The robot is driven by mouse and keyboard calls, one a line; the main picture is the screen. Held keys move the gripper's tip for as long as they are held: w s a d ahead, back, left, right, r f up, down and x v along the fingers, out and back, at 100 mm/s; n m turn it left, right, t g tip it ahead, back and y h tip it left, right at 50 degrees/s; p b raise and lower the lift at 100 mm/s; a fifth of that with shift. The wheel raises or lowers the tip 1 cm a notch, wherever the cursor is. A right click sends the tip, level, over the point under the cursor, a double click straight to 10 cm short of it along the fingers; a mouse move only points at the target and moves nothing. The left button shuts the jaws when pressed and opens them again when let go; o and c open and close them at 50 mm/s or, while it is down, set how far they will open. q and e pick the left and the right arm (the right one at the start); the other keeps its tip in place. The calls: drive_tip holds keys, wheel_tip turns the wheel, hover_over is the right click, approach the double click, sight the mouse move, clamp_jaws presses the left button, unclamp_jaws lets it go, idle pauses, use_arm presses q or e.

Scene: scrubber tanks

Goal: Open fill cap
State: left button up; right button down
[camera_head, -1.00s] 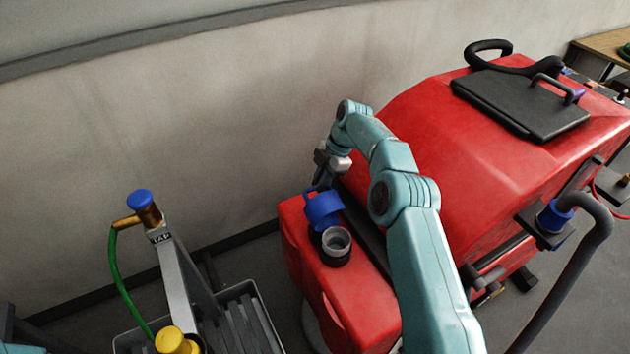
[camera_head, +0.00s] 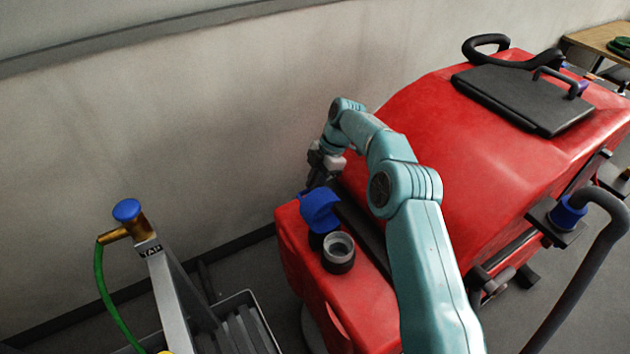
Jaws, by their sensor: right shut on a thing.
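The blue fill cap (camera_head: 319,207) stands tilted open behind the grey fill neck (camera_head: 338,248) on the red scrubber tank (camera_head: 352,294). The neck's round mouth is uncovered. My right gripper (camera_head: 317,184) is at the upper edge of the cap, on its far side, and is shut on it. The fingertips are partly hidden, so the exact grip point does not show clearly. My left gripper is out of view.
A post labelled TAP with a blue-topped brass tap (camera_head: 128,211) and green hose (camera_head: 104,290) stands left, above a grey tray (camera_head: 246,300). A black lid (camera_head: 520,100) lies on the scrubber. A wall runs behind.

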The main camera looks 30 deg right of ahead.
drive_tip(key=shift+w+r, duration=0.35)
drive_tip(key=shift+w, duration=0.05)
drive_tip(key=c, duration=1.1)
unclamp_jaws()
drive_tip(key=shift+w+f, duration=0.1)
drive_tip(key=shift+c, duration=0.2)
drive_tip(key=shift+f, duration=0.25)
drive_tip(key=shift+f, duration=0.1)
